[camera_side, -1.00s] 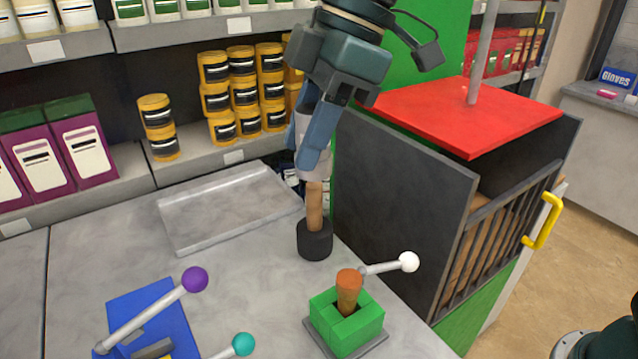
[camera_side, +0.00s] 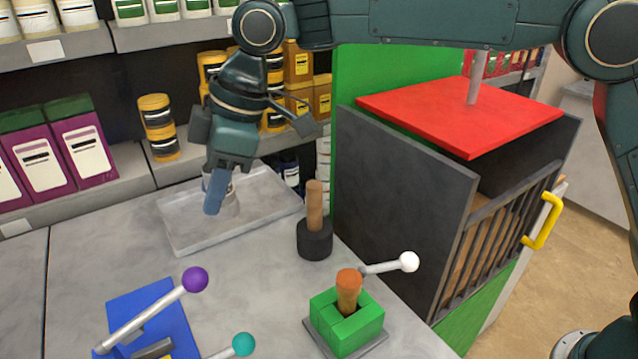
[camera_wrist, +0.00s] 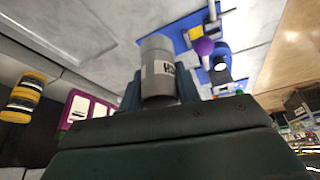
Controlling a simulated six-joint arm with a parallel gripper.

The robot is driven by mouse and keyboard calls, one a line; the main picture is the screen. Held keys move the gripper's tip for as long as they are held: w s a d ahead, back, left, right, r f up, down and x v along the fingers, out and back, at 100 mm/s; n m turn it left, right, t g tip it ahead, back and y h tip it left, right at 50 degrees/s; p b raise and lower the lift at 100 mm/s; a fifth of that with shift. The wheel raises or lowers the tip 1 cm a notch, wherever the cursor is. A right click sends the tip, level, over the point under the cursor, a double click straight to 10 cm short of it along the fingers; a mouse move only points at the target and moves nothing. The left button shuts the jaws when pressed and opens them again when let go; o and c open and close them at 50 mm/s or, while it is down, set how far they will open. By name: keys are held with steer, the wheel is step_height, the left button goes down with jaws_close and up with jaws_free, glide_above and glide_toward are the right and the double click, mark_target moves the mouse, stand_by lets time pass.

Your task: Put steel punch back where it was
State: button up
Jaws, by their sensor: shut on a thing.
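The steel punch is a grey cylinder with a white label, seen between my fingers in the wrist view (camera_wrist: 157,62). In the side view it is partly hidden behind a blue finger (camera_side: 232,196). My gripper (camera_side: 218,192) points downward and is shut on the punch, over the shallow grey tray (camera_side: 180,240). Whether the punch touches the tray cannot be told. In the wrist view the two fingers (camera_wrist: 158,90) press on either side of it.
A wooden rod (camera_side: 314,205) stands upright in a black cylinder (camera_side: 315,240) right of the tray. A green block (camera_side: 346,322) with an orange peg and white-knobbed lever stands in front. A blue lever fixture (camera_side: 150,315) is front left. Shelves with yellow cans (camera_side: 155,115) stand behind.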

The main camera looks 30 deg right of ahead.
step_height(320, 180, down, 16)
steer(key=shift+r, duration=0.15)
stand_by(0.4)
steer(key=shift+f, duration=2.1)
steer(key=shift+f, duration=0.1)
steer(key=o, duration=1.1)
steer(key=shift+f, duration=0.1)
steer(key=v, duration=1.2)
